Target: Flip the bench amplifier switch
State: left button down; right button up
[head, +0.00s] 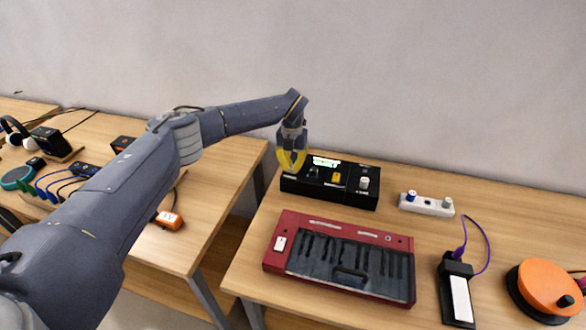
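A black box with a lit green display, knobs and a yellow-orange switch-like part (336,179) stands at the back of the right table; it looks like the bench amplifier (327,195). My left gripper (291,168) has yellow fingers and points down at the box's left end, in front of part of its top. I cannot tell whether the fingers touch the box or how far apart they are. The switch-like part is to the right of the gripper and uncovered. My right gripper is not in view.
A red keyboard (340,232) lies in front of the box. A white strip with knobs (427,205), a black device with a purple cable (447,295) and an orange disc (549,285) are to the right. A gap separates the left table (215,185), which holds cables and headphones.

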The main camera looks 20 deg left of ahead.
pick_arm(q)
jog(key=shift+f, duration=0.7)
dwell(0.4)
jog(key=shift+r, duration=3.5)
